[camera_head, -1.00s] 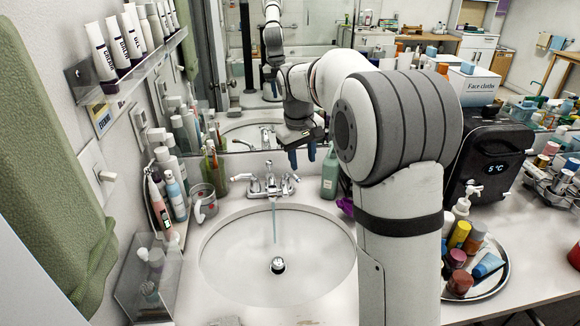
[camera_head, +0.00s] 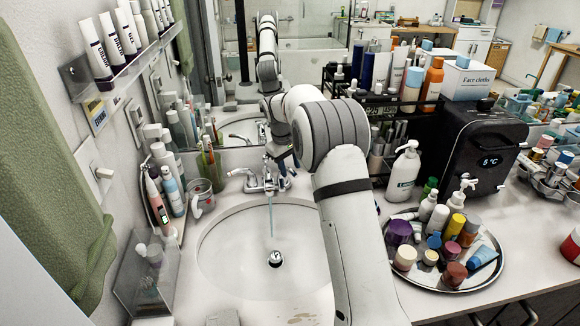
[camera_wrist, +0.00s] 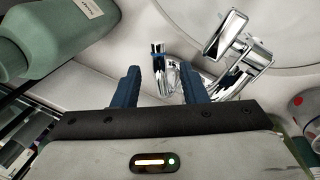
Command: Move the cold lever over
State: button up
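The chrome faucet (camera_head: 266,184) stands at the back of the white sink, with a stream of water (camera_head: 271,220) falling from its spout. My gripper (camera_wrist: 161,88) is open, with two blue fingers apart. In the wrist view, a chrome lever (camera_wrist: 158,62) stands upright just beyond and between the fingertips; contact cannot be told. The larger chrome spout part (camera_wrist: 238,52) lies to its right. In the head view, my gripper (camera_head: 283,165) is low at the right side of the faucet, and its fingers are partly hidden by my arm and dark against the background.
A cup (camera_head: 200,196) and toothpaste tubes (camera_head: 173,192) stand left of the faucet. A green bottle (camera_wrist: 50,35) is close beside the fingers in the wrist view. A round tray (camera_head: 405,274) of bottles and a soap pump (camera_head: 404,172) stand right. The basin (camera_head: 225,262) is open.

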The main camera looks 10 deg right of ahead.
jog(key=shift+d+f, duration=0.1)
jog(key=shift+f, duration=0.3)
jog(key=shift+c, duration=0.5)
grip_shut()
